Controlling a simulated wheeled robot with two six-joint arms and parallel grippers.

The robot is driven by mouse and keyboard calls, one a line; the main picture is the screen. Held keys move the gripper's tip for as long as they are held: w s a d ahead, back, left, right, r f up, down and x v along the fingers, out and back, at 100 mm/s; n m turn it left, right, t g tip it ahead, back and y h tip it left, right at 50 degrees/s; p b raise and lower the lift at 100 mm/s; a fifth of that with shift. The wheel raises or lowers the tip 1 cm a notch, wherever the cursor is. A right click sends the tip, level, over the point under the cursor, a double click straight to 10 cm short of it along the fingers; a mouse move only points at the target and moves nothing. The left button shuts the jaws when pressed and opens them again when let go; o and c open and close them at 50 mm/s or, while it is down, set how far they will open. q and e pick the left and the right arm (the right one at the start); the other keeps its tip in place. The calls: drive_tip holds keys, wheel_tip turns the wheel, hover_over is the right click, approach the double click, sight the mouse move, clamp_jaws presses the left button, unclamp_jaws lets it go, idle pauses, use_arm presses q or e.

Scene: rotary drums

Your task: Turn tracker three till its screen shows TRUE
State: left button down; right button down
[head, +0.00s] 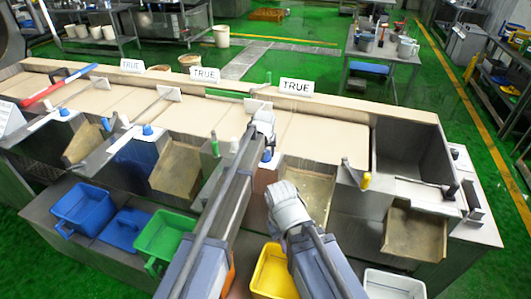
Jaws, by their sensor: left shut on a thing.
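Three white signs stand along the back ledge, each reading TRUE: the left sign (132,65), the middle sign (205,75) and the right sign (296,86). I cannot read a tracker number on any of them. My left gripper (263,118) reaches far forward over the bench, below and left of the right sign. It is shut on a small part there, mostly hidden by the gripper; a pale plate (258,105) shows just beyond it. My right gripper (287,200) is nearer, over the bench front; its fingers are too unclear to tell their state.
Blue bin (82,207), green bin (165,238), yellow bin (272,272) and white bin (394,284) stand along the bench front. Metal chutes (178,170) hang above them. Long bars cross the bench at left.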

use_arm(q)
drive_tip(key=shift+c, duration=1.4)
unclamp_jaws()
drive_tip(key=shift+r, duration=0.1)
drive_tip(key=p+v, duration=0.7)
drive_tip(key=shift+r, duration=0.3)
drive_tip(key=shift+s+f, duration=0.1)
drive_tip(key=shift+s, duration=0.1)
